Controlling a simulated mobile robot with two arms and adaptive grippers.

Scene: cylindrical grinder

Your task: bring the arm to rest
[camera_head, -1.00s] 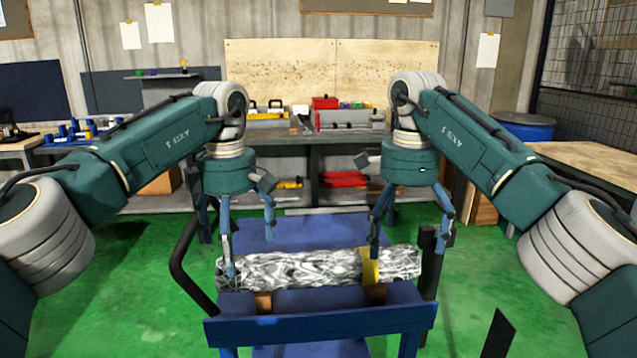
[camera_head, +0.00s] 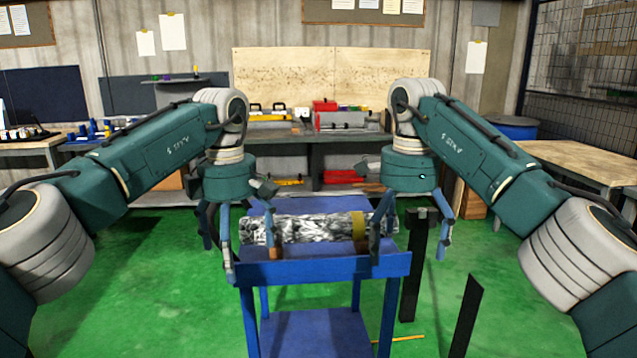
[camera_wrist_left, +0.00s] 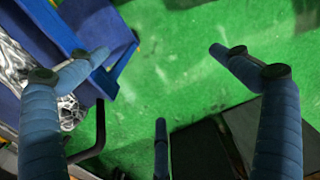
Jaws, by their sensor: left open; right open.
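My left gripper (camera_head: 238,240) is open, with blue fingers pointing down near the left end of the blue cart. My right gripper (camera_head: 405,235) is open and points down near the cart's right end. A grey mottled cylinder (camera_head: 300,228) with a yellow band (camera_head: 358,228) lies across the blue cart (camera_head: 320,268), on brown supports. Neither gripper is closed around the cylinder. Whether any finger touches it or the cart I cannot tell.
A workbench (camera_head: 345,150) with boxes and tools stands behind the cart. Two dark upright plates (camera_head: 414,265) (camera_head: 466,315) stand right of the cart. A wooden table (camera_head: 580,165) is at the right. Green floor (camera_head: 160,290) is open at the left.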

